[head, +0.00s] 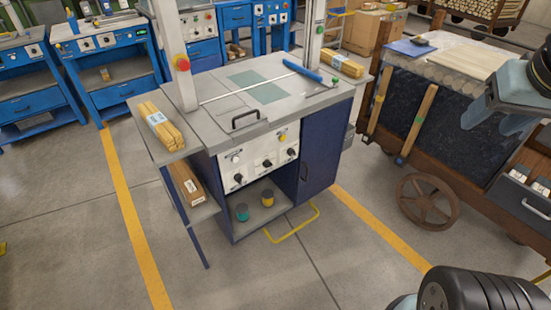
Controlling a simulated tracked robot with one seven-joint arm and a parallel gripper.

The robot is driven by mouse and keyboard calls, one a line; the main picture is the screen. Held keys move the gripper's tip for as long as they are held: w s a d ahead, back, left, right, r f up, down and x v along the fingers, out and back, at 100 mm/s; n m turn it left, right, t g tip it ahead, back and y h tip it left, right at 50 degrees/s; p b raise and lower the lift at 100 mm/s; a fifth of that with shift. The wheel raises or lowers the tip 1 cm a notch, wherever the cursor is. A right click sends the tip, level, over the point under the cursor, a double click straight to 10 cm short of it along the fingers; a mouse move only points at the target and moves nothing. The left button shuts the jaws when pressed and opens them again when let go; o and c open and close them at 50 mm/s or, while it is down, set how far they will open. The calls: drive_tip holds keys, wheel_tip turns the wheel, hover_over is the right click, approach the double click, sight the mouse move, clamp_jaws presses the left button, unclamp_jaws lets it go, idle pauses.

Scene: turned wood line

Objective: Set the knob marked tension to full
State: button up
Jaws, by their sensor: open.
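The workbench machine (262,110) stands in the middle of the head view. Its white control panel (253,170) faces me below the grey top. The panel carries several small controls: a black knob at lower left (238,178), a black knob in the middle (267,163), a black knob at right (291,153), a pale control at upper left (236,157) and a yellow button (283,138) at upper right. The labels are too small to read, so I cannot tell which knob is marked tension, nor its setting. My gripper's fingers are not in view; parts of my arm show at the right edge.
A side shelf (172,153) with bundled wood sticks out left of the panel. A yellow floor-level bar (291,229) projects in front of the cabinet. A wheeled cart (425,165) stands at right. The floor (260,275) in front is clear.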

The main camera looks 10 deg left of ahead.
drive_tip(key=shift+o, duration=0.4)
drive_tip(key=w+a+f+n+t, duration=0.1)
drive_tip(key=w+n, duration=0.3)
drive_tip(key=w, duration=0.8)
drive_tip(key=shift+w+a+f+y, duration=0.2)
drive_tip(key=shift+w+a+y, duration=0.1)
drive_tip(key=shift+a, duration=0.15)
drive_tip(key=w+a+f+n+t+y, duration=0.15)
drive_tip(key=w+a+f+n, duration=0.3)
drive_tip(key=w, duration=0.55)
drive_tip(key=w+a+f+n+t, duration=0.25)
drive_tip(key=w+a+f, duration=0.25)
drive_tip(key=w, duration=0.4)
drive_tip(key=w+a+f+n+y, duration=0.2)
drive_tip(key=w+a+f+n, duration=0.45)
drive_tip(key=f, duration=0.25)
drive_tip(key=n+y, duration=1)
drive_tip(key=n, duration=0.8)
approach(268, 165)
drive_tip(key=x, duration=0.8)
drive_tip(key=shift+w+f+t, duration=0.25)
drive_tip(key=shift+f+t, duration=0.15)
